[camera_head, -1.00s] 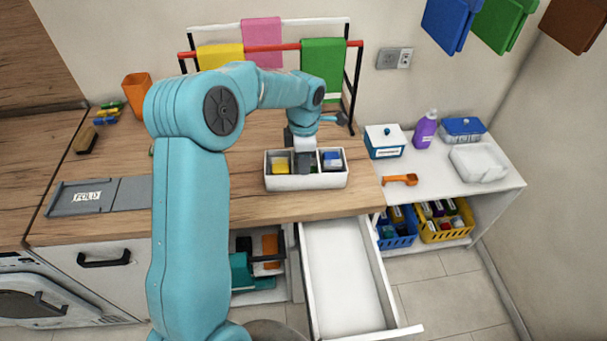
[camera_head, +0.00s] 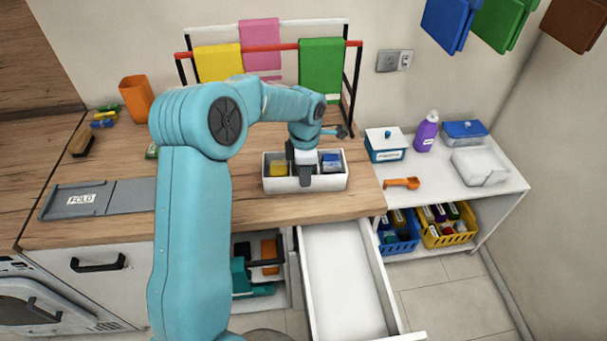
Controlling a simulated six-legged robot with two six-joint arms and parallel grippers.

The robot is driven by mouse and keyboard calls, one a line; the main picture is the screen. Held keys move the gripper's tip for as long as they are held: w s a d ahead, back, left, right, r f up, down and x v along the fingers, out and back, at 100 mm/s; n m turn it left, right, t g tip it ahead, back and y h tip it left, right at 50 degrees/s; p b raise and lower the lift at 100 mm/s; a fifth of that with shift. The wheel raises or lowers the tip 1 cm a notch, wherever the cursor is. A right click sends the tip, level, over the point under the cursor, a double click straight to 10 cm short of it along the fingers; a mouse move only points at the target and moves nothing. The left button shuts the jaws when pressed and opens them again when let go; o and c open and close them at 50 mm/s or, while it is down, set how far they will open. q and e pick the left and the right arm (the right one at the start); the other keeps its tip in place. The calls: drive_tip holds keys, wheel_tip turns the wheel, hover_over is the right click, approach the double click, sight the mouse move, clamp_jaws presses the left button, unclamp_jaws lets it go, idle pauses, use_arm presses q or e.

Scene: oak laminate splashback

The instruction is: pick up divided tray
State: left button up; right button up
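The divided tray (camera_head: 275,184) is a white box with compartments, standing on the wooden counter near its front edge. It holds a yellow item (camera_head: 278,169) in the left compartment and a blue item (camera_head: 331,161) in the right one. My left gripper (camera_head: 300,168) reaches down over the middle of the tray. Its dark fingers look apart, and the nearer one overlaps the tray's front wall. The other fingertip is partly hidden, and I cannot tell whether either finger touches the tray. My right gripper is not in view.
An open, empty white drawer (camera_head: 345,270) juts out below the counter. A rack with hanging cloths (camera_head: 320,65) stands behind.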

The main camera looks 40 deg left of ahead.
use_arm(q)
drive_tip(key=shift+w+a+f, duration=0.1)
drive_tip(key=shift+w+f, duration=0.2)
drive_tip(key=shift+s+r, duration=0.1)
drive_tip(key=shift+s, duration=0.15)
drive_tip(key=c, duration=0.3)
drive_tip(key=shift+r, duration=0.1)
clamp_jaws()
drive_tip(key=shift+f, duration=0.2)
idle(0.4)
